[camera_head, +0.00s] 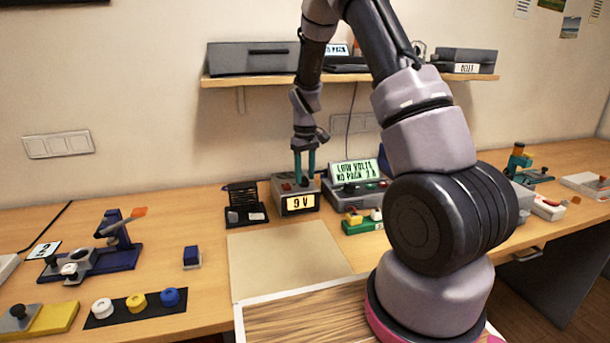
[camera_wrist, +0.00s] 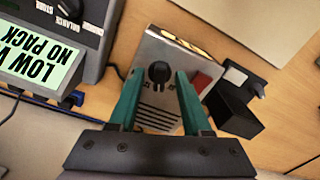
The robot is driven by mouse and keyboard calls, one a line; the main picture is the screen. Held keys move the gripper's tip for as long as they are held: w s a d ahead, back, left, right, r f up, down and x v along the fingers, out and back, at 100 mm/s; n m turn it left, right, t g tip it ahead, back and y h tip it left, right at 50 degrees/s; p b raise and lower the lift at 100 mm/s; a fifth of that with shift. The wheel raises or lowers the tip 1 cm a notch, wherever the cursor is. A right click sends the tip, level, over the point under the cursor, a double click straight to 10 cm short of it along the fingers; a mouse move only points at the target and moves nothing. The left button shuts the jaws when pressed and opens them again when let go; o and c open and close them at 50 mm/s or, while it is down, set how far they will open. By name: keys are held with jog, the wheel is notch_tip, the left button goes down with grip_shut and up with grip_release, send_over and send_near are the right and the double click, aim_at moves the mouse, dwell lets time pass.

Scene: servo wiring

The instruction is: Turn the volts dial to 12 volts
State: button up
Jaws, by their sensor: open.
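The small grey power supply box (camera_head: 285,196) stands on the bench, and its front display (camera_head: 299,203) reads 9 V. Its dark volts dial (camera_wrist: 159,73) shows on the top face in the wrist view, with a red switch (camera_wrist: 202,82) beside it. My gripper (camera_head: 304,175) is above the box, pointing down, with its teal fingers apart. In the wrist view the open fingers (camera_wrist: 156,85) stand on either side of the dial, with visible gaps. I cannot tell whether the fingertips are level with the dial. In the head view the dial is not clearly seen.
A charger (camera_head: 357,190) with a green screen reading LOW VOLTS NO PACK stands right of the box. A black holder (camera_head: 243,203) stands close on its left. A green block (camera_head: 362,226) lies in front of the charger. The tan mat (camera_head: 285,258) is clear.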

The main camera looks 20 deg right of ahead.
jog(key=shift+f, duration=0.2)
jog(key=shift+c, duration=0.3)
grip_shut()
jog(key=shift+m, duration=0.4)
jog(key=m, duration=0.3)
jog(key=shift+a, duration=0.1)
jog(key=shift+a+m, duration=0.1)
jog(key=shift+m, duration=1.9)
